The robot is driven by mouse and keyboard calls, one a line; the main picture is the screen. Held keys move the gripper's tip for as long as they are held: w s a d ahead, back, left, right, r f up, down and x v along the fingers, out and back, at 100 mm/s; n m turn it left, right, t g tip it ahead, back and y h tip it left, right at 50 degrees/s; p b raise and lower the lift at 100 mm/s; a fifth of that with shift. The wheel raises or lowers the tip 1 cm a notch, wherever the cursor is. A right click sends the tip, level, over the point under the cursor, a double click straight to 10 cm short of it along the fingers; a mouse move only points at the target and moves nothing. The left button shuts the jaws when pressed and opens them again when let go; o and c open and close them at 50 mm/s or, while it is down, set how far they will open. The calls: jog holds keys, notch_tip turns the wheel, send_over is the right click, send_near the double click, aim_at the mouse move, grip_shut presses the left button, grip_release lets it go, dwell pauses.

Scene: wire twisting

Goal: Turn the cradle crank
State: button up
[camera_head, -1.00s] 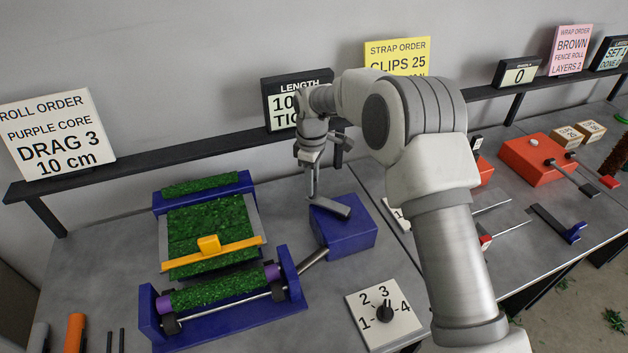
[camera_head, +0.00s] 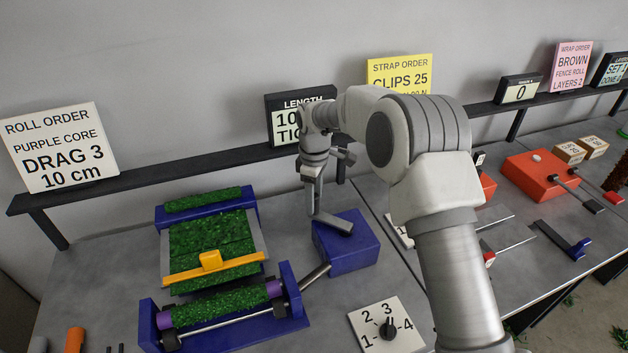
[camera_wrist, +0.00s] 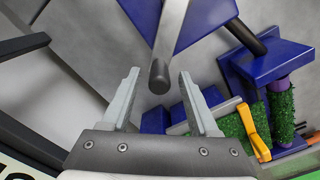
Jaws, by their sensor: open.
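The cradle's blue crank box (camera_head: 347,246) stands right of the wrap cradle, joined to it by a grey shaft (camera_head: 314,277). A grey crank bar (camera_head: 333,222) shows on top of the box. In the wrist view the crank arm (camera_wrist: 172,28) ends in a dark round-ended handle (camera_wrist: 159,77), which appears between the open fingertips. My gripper (camera_head: 314,205) is over the left side of the box, pointing down; in the wrist view its two fingers (camera_wrist: 158,84) are apart. I cannot tell whether they touch the handle. The blue cradle (camera_head: 235,328) holds a green roll on a purple core (camera_head: 274,289).
Green matting (camera_head: 212,237) with a yellow bar (camera_head: 214,268) lies behind the cradle. A numbered dial (camera_head: 388,328) is in front right. A dark rail (camera_head: 130,175) with order signs runs along the back. Orange and blue devices stand on the right bench.

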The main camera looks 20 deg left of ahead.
notch_tip(320, 180, up, 17)
jog(key=shift+p, duration=0.45)
jog(key=shift+r, duration=0.1)
jog(key=s+d+r+m+t, duration=0.2)
jog(key=s+d+r+m, duration=0.3)
jog(key=d, duration=0.5)
jog(key=s+d+r+m+t, duration=0.1)
jog(key=s+d+r+m, duration=0.2)
jog(key=s+d+r, duration=0.6)
jog(key=s+d+f+m+t, duration=0.1)
jog(key=s+d+f+m, duration=0.2)
jog(key=s+d, duration=0.4)
jog(key=s+d+f+m+t, duration=0.1)
jog(key=s+d+f+m, duration=0.3)
jog(key=s+d+m, duration=0.2)
jog(key=shift+s+d+m+t, duration=0.3)
jog(key=shift+s+d, duration=0.3)
jog(key=shift+s, duration=0.3)
